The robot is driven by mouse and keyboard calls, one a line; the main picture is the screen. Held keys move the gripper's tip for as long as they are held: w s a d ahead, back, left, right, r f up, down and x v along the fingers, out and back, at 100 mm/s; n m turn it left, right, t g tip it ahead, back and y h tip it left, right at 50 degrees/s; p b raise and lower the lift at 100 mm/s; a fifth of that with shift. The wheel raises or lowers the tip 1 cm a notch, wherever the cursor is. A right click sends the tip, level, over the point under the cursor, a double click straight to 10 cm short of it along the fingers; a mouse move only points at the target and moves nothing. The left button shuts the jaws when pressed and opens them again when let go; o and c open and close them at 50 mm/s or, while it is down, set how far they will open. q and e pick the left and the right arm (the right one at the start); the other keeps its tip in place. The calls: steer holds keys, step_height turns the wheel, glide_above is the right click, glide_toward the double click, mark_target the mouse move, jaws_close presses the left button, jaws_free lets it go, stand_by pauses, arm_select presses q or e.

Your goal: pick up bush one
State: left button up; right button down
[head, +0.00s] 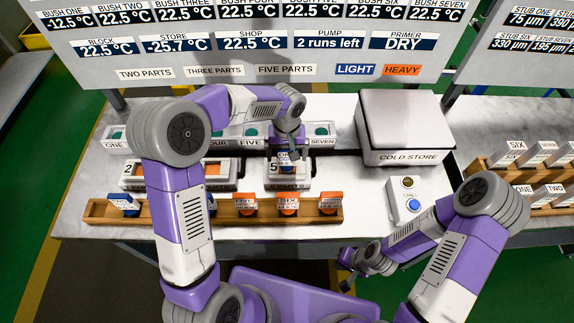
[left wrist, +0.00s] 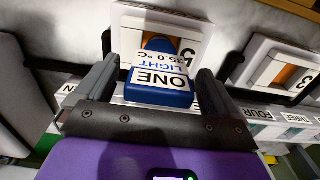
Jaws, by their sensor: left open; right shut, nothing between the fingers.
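Bush one is a blue block (left wrist: 160,97) with a white label reading ONE, LIGHT and a temperature of 35.0 °C, its sign unclear. In the left wrist view it stands between the fingers of my left gripper (left wrist: 157,75), which is open around it, with a gap visible on both sides. The bush is at the white fixture marked 5 (left wrist: 190,35); how deep it sits is hidden. In the head view my left gripper (head: 289,150) points down over that fixture (head: 290,181), mostly covering the bush. My right gripper (head: 350,272) is shut and empty in front of the bench.
A wooden rack (head: 265,219) with blue and orange labelled pieces runs along the bench front. Another fixture, marked 2 (head: 135,183), stands left, and a row of numbered slots (head: 252,143) lies behind. The cold store (head: 405,125) and a button box (head: 406,200) stand right.

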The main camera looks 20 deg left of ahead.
arm_select(q)
step_height(320, 180, down, 2)
steer(key=shift+f, duration=0.2)
steer(key=shift+r, duration=0.1)
steer(key=c, duration=1.3)
